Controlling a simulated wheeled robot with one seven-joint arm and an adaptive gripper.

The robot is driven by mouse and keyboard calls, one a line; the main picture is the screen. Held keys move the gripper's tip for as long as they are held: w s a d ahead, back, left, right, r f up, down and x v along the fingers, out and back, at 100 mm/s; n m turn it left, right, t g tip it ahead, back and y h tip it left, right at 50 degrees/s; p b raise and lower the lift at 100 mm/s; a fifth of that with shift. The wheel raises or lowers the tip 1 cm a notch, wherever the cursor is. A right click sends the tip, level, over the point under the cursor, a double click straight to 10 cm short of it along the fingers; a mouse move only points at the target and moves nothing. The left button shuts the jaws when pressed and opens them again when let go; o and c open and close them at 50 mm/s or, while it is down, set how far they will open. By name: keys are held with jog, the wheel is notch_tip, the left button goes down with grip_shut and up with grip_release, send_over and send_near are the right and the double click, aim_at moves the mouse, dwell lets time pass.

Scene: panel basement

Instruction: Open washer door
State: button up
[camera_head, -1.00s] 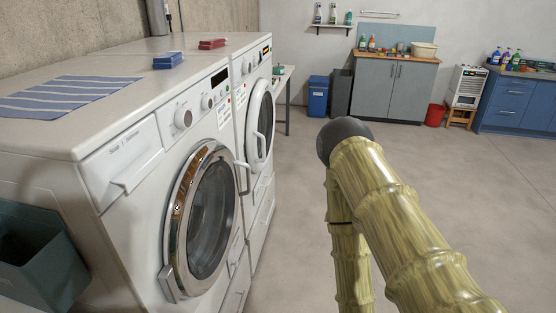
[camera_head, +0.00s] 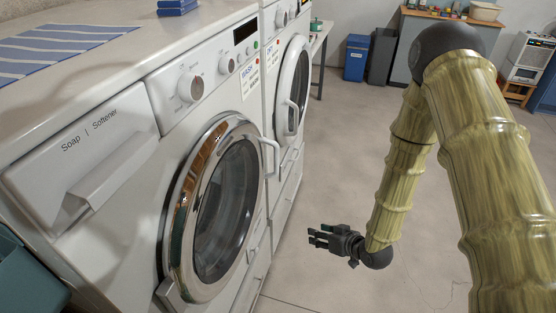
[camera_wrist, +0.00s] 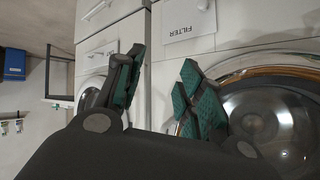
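A white curved door handle (camera_head: 273,158) stands out at the ring's upper right. My gripper (camera_head: 314,237) is low, right of the washer front, apart from the door and below the handle. In the wrist view my gripper (camera_wrist: 162,60) shows green-padded fingers spread apart with nothing between them. The washer door (camera_wrist: 270,120) is partly visible there, to the right of the fingers; its handle is not clearly seen.
A dryer (camera_head: 290,80) marked "DRY" adjoins the washer. A "FILTER" panel (camera_wrist: 187,22) shows in the wrist view. A teal bin (camera_head: 25,280) is at the lower left. A blue bin (camera_head: 356,58) and grey cabinet stand at the back. The floor (camera_head: 335,150) right of the machines is clear.

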jog(key=w+a+r+n+t+y+b, duration=0.1)
jog(key=w+a+r+n+y+b, duration=0.2)
jog(key=w+r, duration=0.6)
notch_tip(320, 180, up, 10)
jog(key=n+y+p, duration=0.2)
jog(key=n+y, duration=0.3)
jog(key=y, duration=0.1)
send_over(277, 169)
jog(key=w, duration=0.1)
jog(key=shift+r+g, duration=0.2)
jog(key=shift+g, duration=0.2)
grip_shut()
